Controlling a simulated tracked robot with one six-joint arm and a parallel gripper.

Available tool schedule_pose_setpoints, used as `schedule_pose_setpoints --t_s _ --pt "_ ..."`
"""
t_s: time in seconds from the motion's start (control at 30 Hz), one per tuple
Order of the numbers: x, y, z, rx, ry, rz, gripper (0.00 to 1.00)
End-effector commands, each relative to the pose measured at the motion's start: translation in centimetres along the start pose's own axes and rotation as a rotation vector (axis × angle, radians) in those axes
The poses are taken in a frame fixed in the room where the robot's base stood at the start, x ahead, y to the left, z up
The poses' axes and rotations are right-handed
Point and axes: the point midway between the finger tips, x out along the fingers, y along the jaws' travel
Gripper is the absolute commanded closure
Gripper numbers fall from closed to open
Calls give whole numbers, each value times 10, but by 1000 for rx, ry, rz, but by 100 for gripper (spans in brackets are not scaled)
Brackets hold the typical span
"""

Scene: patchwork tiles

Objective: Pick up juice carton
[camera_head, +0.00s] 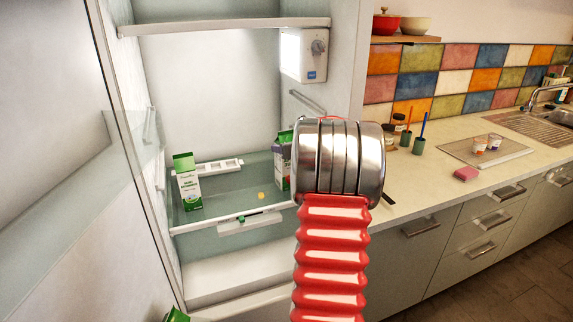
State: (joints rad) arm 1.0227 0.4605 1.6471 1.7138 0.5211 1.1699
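A green and white carton (187,182) stands upright at the left of the fridge's glass shelf (225,190). A second carton (283,160), with purple and green on it, stands at the shelf's right side and is partly hidden behind my arm. I cannot read the labels to tell which is juice. My red ribbed arm with its metal joint rises in front of the fridge's right edge. My gripper's fingers do not show, and nothing held can be seen.
The fridge is open, with a white egg rack (213,168), a small yellow object (261,195) and an upper shelf (220,27). At the right is a counter (430,175) with cups, a board (487,152) and a pink sponge (466,174).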

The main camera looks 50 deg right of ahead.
Motion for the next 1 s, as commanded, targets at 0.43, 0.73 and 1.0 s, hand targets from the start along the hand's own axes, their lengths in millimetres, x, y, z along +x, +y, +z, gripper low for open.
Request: schedule_pose_setpoints --t_s 0.43,0.73,1.0 --pt "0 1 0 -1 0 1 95" --pt "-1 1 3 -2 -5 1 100" --pt "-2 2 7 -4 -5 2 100"
